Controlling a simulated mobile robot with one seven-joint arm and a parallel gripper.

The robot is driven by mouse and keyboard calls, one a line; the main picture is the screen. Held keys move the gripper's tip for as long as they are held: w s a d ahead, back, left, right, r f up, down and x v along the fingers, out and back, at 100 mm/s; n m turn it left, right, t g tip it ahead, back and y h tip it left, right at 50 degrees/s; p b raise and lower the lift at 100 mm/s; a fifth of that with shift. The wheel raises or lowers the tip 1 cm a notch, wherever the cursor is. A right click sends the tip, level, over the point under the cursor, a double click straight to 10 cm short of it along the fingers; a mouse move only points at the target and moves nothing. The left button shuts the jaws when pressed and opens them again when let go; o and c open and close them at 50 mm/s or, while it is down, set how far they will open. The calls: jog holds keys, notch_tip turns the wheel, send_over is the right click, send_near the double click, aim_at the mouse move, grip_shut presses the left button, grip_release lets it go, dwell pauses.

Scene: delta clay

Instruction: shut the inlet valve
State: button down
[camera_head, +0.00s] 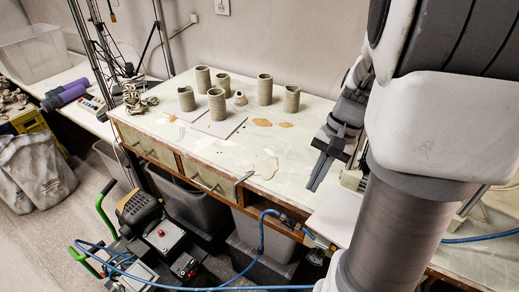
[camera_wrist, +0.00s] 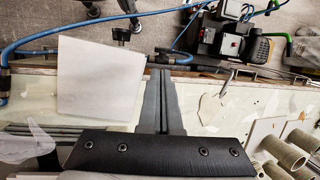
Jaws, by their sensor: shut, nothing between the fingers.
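A blue hose (camera_head: 262,232) runs to a dark fitting (camera_head: 289,222) at the front edge of the workbench, which may be the inlet valve. In the wrist view a dark fitting (camera_wrist: 171,58) sits on the hose line at the bench edge, just beyond my fingertips. Its handle and its position are too small to tell. My gripper (camera_head: 316,184) hangs over the bench, pointing down, above and behind the fitting in the head view. In the wrist view my gripper (camera_wrist: 160,72) has its two fingers together with nothing between them.
Several clay cylinders (camera_head: 265,89) stand at the back of the bench. A white board (camera_wrist: 98,78) lies left of my fingers in the wrist view. A compressor (camera_head: 140,212) with green handles stands on the floor. A grey bin (camera_head: 262,250) is under the bench.

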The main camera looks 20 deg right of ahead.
aim_at(292, 229)
jog(key=b+x, duration=0.1)
jog(key=x, duration=0.8)
jog(key=b+x, duration=0.1)
jog(key=x, duration=0.4)
jog(key=shift+d+f+b, duration=0.15)
jog(key=shift+d+b, duration=0.1)
jog(key=shift+b, duration=0.1)
jog(key=shift+d+f, duration=0.1)
jog(key=shift+f, duration=0.05)
jog(key=shift+s, duration=0.15)
